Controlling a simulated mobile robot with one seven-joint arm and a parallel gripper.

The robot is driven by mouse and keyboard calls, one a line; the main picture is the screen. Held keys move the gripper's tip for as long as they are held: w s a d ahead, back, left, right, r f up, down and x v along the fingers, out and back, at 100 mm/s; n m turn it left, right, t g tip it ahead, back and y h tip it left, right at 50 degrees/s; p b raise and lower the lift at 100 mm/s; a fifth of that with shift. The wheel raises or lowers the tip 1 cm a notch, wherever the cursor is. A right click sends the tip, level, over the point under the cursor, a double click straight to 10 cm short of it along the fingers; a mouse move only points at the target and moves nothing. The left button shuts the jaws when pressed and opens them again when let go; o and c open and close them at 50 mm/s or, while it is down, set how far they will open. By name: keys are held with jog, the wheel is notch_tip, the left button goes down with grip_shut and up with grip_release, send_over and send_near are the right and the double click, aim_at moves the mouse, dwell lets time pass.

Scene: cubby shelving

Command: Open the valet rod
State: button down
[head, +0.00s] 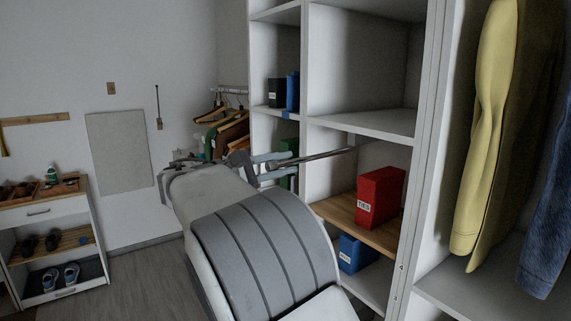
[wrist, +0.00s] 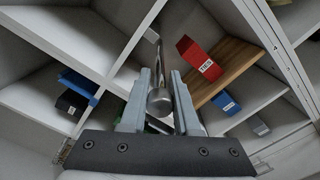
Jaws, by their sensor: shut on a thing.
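The valet rod (head: 325,155) is a thin metal bar that sticks out from the cubby shelving just under a shelf board. In the wrist view its rounded end knob (wrist: 159,101) sits between the fingers, and the bar runs away toward the shelving. My gripper (head: 287,164) is shut on the rod near its outer end, with one pale finger on each side. It also shows in the wrist view (wrist: 161,75).
A red box (head: 378,195) stands on the wooden shelf below the rod, with a blue box (head: 356,253) lower down. Hangers (head: 225,130) hang left of the shelving. A yellow garment (head: 490,130) hangs at the right.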

jog(key=c, duration=0.7)
grip_release()
jog(key=shift+o, duration=0.2)
jog(key=b+v, duration=0.1)
jog(key=v, duration=1.6)
jog(key=shift+a, duration=0.15)
jog(key=shift+s, duration=0.1)
jog(key=s+d+f+m+g+y, duration=0.1)
jog(key=d+f+m+g+y, duration=0.15)
jog(key=d, duration=0.95)
jog(key=s+d+f+m+g+y, duration=0.1)
jog(key=s+d+f+g+y, duration=0.2)
jog(key=d, duration=0.8)
jog(key=s+d+f+m+y, duration=0.3)
jog(key=s+f+m+y, duration=0.1)
jog(key=s, duration=0.6)
jog(key=s+d+f+m+y, duration=0.4)
jog(key=s+f+m+y, duration=0.1)
jog(key=s, duration=0.5)
notch_tip(320, 180, down, 3)
jog(key=shift+s+r+m, duration=0.25)
jog(key=shift+s+m, duration=0.1)
jog(key=shift+m, duration=0.4)
